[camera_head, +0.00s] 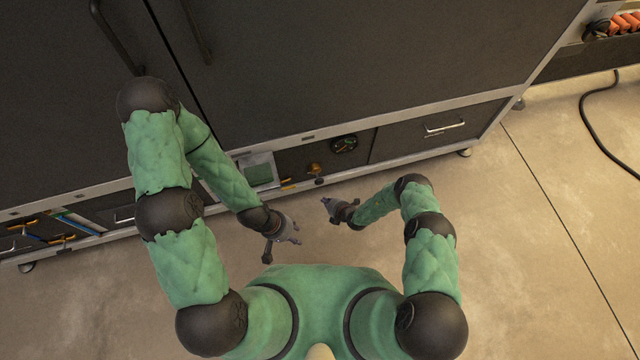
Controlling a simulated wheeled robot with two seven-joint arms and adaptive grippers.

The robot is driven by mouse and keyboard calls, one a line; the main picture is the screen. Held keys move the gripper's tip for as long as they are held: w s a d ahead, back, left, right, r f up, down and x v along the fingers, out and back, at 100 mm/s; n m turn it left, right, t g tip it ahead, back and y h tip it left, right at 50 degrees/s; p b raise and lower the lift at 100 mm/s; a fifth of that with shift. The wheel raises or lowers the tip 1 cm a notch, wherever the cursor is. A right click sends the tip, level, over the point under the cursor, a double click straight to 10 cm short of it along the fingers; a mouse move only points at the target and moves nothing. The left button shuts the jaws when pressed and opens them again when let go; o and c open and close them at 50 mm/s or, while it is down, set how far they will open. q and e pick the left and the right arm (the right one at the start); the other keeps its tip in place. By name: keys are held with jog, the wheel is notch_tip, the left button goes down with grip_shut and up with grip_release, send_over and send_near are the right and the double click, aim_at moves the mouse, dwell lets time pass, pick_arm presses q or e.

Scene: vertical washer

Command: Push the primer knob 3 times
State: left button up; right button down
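A small orange-brown knob (314,169) and a small dark knob (319,181) sit on the lower front panel of the dark machine, left of a round gauge (344,144). I cannot tell which is the primer knob. My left gripper (282,250) is over the floor, below and left of these knobs in the picture, its fingers spread apart and empty. My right gripper (328,205) is just below the knobs in the picture, apart from them. Its fingers are too small to tell open from shut, and I see nothing held in it.
The large dark machine (370,55) fills the back, with door handles at upper left. A green panel (257,168) is left of the knobs; a drawer (440,128) is to the right. A black cable (600,125) lies on the floor at far right. The floor nearby is clear.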

pick_arm(q)
grip_shut()
dwell(1.2)
